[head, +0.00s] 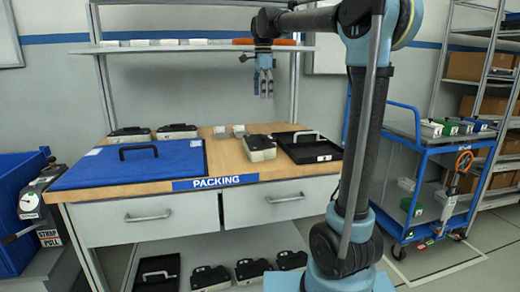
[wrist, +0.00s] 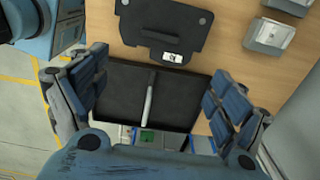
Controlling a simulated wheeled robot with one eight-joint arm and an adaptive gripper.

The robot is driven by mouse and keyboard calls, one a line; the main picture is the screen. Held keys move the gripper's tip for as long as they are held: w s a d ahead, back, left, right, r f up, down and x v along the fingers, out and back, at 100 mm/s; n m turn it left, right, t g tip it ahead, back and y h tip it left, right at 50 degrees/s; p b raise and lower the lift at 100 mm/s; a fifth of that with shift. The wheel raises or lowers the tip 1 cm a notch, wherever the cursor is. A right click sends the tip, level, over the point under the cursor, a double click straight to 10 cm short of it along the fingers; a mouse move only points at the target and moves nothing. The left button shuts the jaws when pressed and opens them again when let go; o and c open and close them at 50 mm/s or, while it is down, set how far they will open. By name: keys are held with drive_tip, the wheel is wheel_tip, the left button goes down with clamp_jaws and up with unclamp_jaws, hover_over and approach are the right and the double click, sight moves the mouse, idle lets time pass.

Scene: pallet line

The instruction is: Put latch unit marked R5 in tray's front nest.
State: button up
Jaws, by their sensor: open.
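A dark latch unit with a pale base (head: 260,148) stands on the bench just left of the black tray (head: 323,152). In the wrist view this latch unit (wrist: 165,28) lies past my fingers, with a small white label too small to read surely. The tray (wrist: 115,90) shows below my fingers, with a grey bar across its middle; I see nothing in it. My gripper (head: 263,88) hangs open and empty, well above the bench; it also shows in the wrist view (wrist: 157,80). Two more latch units (head: 130,134) (head: 177,131) stand at the back left; their marks are unreadable.
A blue panel with a black handle (head: 125,168) covers the bench's left part. Two small grey blocks (head: 219,131) (head: 240,130) stand behind the latch unit. An upper shelf (head: 190,48) runs behind my gripper. Several latch units (head: 253,269) lie below. A blue cart (head: 430,150) stands right.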

sight(263, 137)
wheel_tip(263, 137, down, 17)
drive_tip(key=shift+f, duration=0.1)
idle(0.7)
drive_tip(key=c, duration=1.9)
